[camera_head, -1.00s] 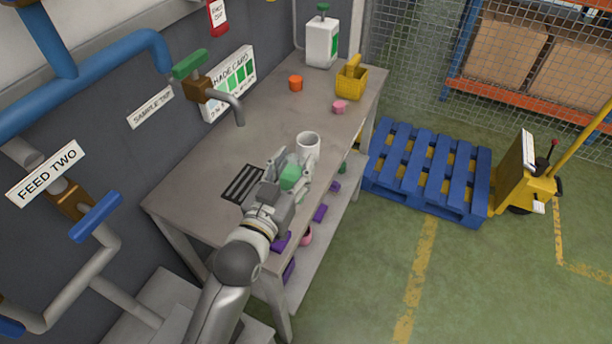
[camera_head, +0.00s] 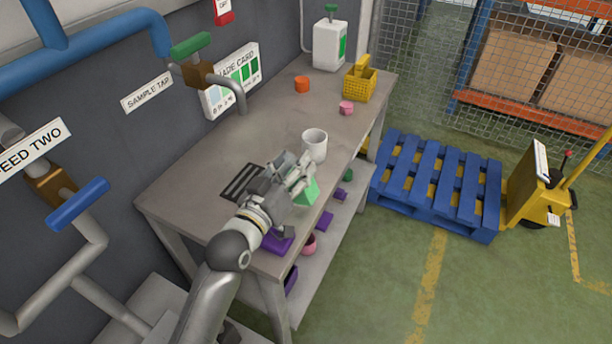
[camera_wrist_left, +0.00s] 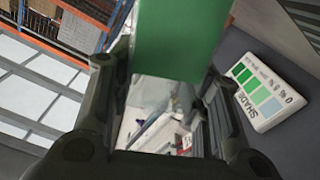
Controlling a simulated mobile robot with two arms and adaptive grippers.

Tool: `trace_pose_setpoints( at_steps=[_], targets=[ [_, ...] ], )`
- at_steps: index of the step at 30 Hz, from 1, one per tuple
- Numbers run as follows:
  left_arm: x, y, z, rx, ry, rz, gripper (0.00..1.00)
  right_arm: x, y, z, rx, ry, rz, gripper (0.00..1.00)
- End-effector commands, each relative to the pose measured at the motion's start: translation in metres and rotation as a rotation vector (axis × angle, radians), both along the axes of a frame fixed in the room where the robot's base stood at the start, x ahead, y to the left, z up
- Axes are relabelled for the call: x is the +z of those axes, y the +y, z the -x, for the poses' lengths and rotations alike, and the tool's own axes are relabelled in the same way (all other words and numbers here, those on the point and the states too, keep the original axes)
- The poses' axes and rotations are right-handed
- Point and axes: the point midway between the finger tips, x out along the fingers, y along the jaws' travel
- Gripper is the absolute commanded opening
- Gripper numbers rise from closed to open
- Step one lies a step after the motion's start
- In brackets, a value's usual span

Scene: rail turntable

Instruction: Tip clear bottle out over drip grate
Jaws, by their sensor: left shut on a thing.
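My left gripper (camera_head: 290,177) is shut on the clear bottle above the bench, with its fingers hiding much of it. The bottle's green part (camera_head: 307,192) sticks out at the lower right of the fingers, toward the bench's front edge, and looks tilted. In the left wrist view the green part (camera_wrist_left: 180,40) fills the top middle, with a see-through part between the fingers. The dark slotted drip grate (camera_head: 241,183) lies on the bench, left of the gripper and partly beside my wrist. I cannot tell whether anything runs out. My right gripper is not in view.
A white mug (camera_head: 315,147) stands just beyond the gripper. The sample tap (camera_head: 228,88) juts from the wall over the bench (camera_head: 262,128).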

Motion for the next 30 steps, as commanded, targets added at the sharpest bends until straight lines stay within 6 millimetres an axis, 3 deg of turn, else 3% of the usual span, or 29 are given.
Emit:
trace_pose_setpoints(
  at_steps=[3, 17, 21, 30],
  targets=[
    [-0.004, 0.014, -0.006, 0.001, 0.044, 0.114, 0.20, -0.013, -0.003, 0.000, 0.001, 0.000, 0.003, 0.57],
    [-0.007, 0.065, -0.026, 0.001, 0.231, 0.570, 0.20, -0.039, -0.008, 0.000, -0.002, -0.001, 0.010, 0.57],
    [-0.002, 0.067, -0.027, 0.000, 0.308, 0.744, 0.20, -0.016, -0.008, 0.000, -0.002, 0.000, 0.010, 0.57],
    [-0.011, 0.068, -0.028, 0.002, 0.463, 1.127, 0.20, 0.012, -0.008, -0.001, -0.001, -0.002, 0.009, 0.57]
  ],
)
